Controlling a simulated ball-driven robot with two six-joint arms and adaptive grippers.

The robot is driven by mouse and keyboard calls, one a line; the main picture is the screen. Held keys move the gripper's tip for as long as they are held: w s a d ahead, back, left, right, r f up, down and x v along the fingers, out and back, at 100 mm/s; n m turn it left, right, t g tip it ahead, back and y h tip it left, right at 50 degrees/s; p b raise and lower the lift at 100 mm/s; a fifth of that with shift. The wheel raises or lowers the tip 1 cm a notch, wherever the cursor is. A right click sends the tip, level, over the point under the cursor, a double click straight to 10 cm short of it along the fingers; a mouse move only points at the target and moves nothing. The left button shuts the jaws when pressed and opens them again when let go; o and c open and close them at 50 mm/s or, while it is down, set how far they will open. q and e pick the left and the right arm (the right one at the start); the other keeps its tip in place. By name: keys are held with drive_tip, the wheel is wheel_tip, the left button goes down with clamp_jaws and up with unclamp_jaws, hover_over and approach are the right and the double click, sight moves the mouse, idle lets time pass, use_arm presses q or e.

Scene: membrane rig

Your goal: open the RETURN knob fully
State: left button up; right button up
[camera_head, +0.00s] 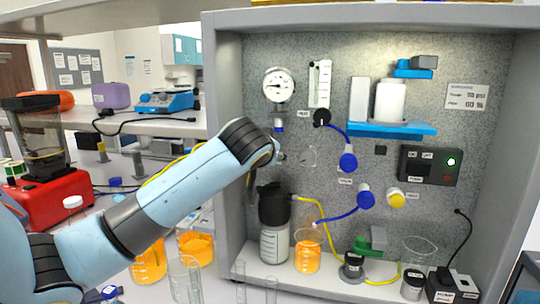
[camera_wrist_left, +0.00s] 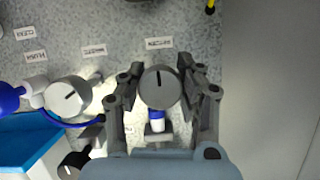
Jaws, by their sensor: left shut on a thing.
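A round grey knob (camera_wrist_left: 160,88) with a dark pointer line sits between my left gripper's fingers (camera_wrist_left: 161,74) in the left wrist view. The fingers touch it from both sides, and the line stands almost upright in that picture. A small label (camera_wrist_left: 158,43) beside the knob is too blurred to read surely. In the head view my left gripper (camera_head: 278,156) reaches the panel (camera_head: 330,205) below the gauge, and the wrist hides the knob. My right gripper is not in view.
A second knob (camera_wrist_left: 68,97) with a slanted line is left of the held one in the wrist view. A pressure gauge (camera_head: 279,85), a blue shelf (camera_head: 392,130) and blue tubing (camera_head: 338,214) are on the panel. Glassware, including an orange beaker (camera_head: 307,252), stands below.

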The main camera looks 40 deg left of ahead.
use_arm(q)
drive_tip(key=o, duration=0.9)
drive_tip(key=shift+f, duration=0.2)
drive_tip(key=o, duration=0.3)
drive_tip(key=shift+r, duration=0.1)
drive_tip(key=v, duration=1.2)
drive_tip(key=shift+r, duration=0.1)
